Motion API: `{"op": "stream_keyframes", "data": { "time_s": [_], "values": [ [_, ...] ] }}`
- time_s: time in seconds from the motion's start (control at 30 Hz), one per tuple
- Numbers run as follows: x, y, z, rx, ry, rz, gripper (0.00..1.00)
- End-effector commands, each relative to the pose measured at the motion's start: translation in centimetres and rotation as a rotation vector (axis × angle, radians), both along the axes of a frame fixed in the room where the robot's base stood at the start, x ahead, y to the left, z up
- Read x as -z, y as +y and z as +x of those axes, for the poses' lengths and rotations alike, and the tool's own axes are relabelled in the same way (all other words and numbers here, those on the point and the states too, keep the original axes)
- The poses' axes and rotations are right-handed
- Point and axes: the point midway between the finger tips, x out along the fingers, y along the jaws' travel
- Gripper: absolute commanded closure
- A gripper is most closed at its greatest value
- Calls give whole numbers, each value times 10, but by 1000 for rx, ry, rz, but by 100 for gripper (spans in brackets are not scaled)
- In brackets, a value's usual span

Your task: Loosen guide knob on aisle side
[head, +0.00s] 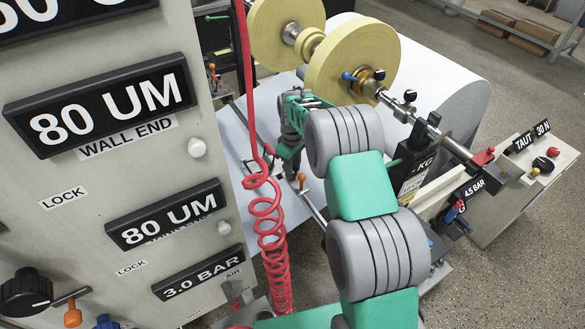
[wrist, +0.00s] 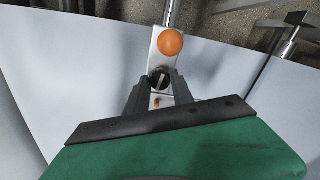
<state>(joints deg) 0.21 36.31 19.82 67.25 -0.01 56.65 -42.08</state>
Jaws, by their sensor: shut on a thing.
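In the wrist view, my gripper (wrist: 161,78) has both dark fingers closed in on a small dark knob (wrist: 160,76). The knob sits on a narrow metal bracket (wrist: 155,101). An orange ball handle (wrist: 170,42) stands on the same bracket, just beyond the fingertips and apart from them. In the head view, the orange ball (head: 301,177) shows at the end of my arm, over the pale sheet; my fingertips and the dark knob are too small and hidden to make out there.
A pale paper web (wrist: 60,80) lies around the bracket. A red coiled hose (head: 270,215) hangs left of my arm. The panel (head: 110,190) with 80 UM displays fills the left. Yellow rolls (head: 352,60) stand behind my arm.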

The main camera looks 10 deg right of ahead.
Motion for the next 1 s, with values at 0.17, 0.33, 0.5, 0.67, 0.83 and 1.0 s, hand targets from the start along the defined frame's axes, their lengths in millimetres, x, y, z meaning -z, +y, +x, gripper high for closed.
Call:
{"op": "stream_keyframes", "data": {
  "time_s": [0.17,0.33,0.5,0.67,0.83,1.0],
  "values": [
    [-2,0,1,1,-4,1,100],
    [-1,0,1,1,-3,0,63],
    [-1,0,1,2,-1,0,62],
    [-8,0,1,2,-4,0,62],
    [-42,0,2,2,-6,0,62],
    [-71,0,1,2,-4,0,62]
  ]
}}
